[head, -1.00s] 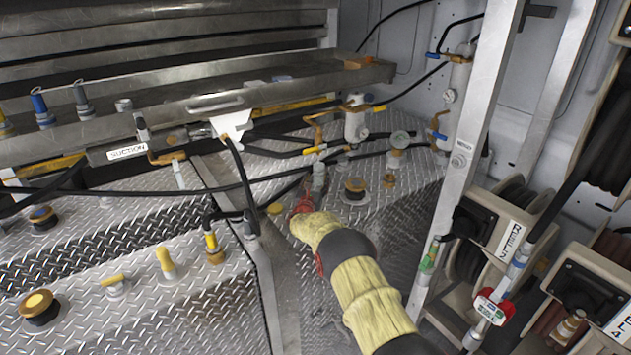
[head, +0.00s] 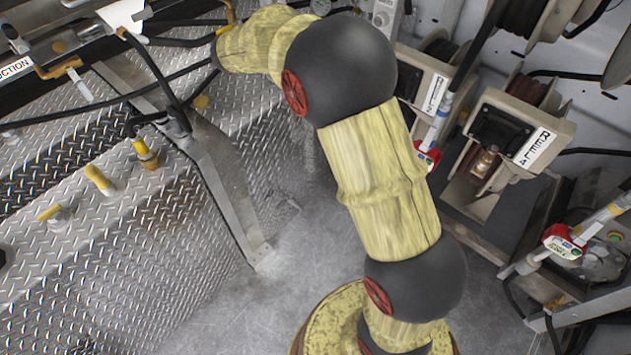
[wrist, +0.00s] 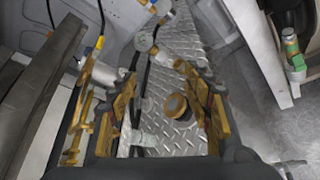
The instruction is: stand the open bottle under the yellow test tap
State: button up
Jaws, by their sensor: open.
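Several yellow-handled fittings are on the diamond-plate tank: an upright yellow one (head: 100,180), a lever (head: 50,211) and a yellow-topped one (head: 145,154). I cannot tell which is the test tap. My gripper (wrist: 158,72) is open and empty in the wrist view, above the plate, with a round black-and-brass cap (wrist: 176,107) below it. In the head view my gripper cannot be made out; my arm reaches to the upper left.
Hose reels with labelled housings (head: 535,148) stand at the right. Red-and-white hose fittings (head: 562,243) hang in front of them. Black hoses and pipework cross the upper left. A metal upright (wrist: 250,50) stands right of my gripper. Grey floor (head: 285,235) is clear beside the tank.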

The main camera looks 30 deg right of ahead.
jog(key=s+a+r+m+g+y, duration=0.15)
jog(key=s+m, duration=0.35)
jog(key=s, duration=0.8)
jog(key=s+a+r+m+g+y, duration=0.1)
jog(key=s+a+m+g+y, duration=0.2)
jog(key=s, duration=1.1)
jog(key=s+a+f+m+y, duration=0.3)
jog(key=s+a, duration=0.3)
jog(key=s, duration=0.4)
jog(key=s+a+f+m+t+y, duration=0.1)
jog(key=s+a+f+m+y, duration=0.2)
jog(key=s, duration=0.8)
jog(key=a+m, duration=0.2)
jog(key=a, duration=0.2)
jog(key=shift+r+y, duration=0.1)
jog(key=shift+y, duration=0.15)
